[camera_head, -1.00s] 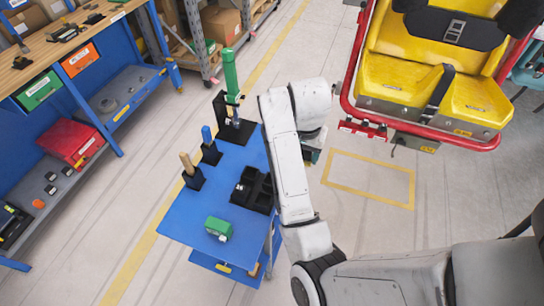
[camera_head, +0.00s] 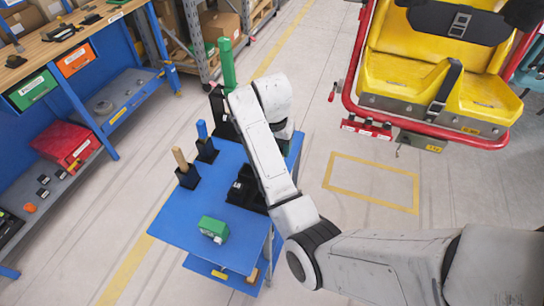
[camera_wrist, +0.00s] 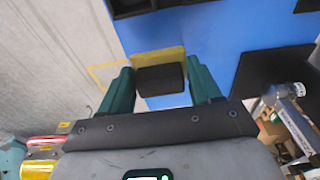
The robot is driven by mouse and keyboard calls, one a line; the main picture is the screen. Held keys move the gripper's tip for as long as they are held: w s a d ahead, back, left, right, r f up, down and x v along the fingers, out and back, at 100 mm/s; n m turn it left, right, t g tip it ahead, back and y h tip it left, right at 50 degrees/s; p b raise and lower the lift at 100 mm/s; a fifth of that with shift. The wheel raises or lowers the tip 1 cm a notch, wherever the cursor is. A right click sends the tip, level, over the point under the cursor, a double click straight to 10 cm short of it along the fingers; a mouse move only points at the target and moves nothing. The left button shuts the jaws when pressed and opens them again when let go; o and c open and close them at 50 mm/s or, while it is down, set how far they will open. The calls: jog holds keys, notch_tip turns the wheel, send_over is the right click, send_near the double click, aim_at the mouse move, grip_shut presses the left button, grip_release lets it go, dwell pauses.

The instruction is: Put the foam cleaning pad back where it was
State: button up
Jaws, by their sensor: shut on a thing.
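In the wrist view my gripper (camera_wrist: 160,82) has its two green fingers closed on a dark block (camera_wrist: 161,78), which looks like the foam cleaning pad. Yellow material (camera_wrist: 158,55) shows just beyond the block; I cannot tell whether it is part of the pad or a marking on the surface below. The held block is over the edge area of the blue cart top (camera_wrist: 200,30). In the head view my arm hides the pad and the fingertips above the right side of the blue cart (camera_head: 180,225).
The cart carries a black compartment tray (camera_head: 245,188), a green box (camera_head: 213,228), a tall green tool (camera_head: 228,62) and blue-handled (camera_head: 202,130) and wooden-handled (camera_head: 180,158) tools in black holders. A yellow seat (camera_head: 425,50) with red bars stands right. Floor between is clear.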

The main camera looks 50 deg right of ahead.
jog(key=shift+w+f, duration=0.65)
jog(key=shift+f, duration=0.05)
jog(key=shift+f+p, duration=0.45)
jog(key=shift+f, duration=1.15)
jog(key=o, duration=0.9)
jog(key=shift+o, duration=0.2)
jog(key=r, duration=0.7)
jog(key=a+r, duration=0.1)
jog(key=r, duration=0.3)
jog(key=shift+s, duration=0.15)
jog(key=shift+a+r+p, duration=0.1)
jog(key=shift+r+p, duration=0.4)
jog(key=shift+p, duration=0.2)
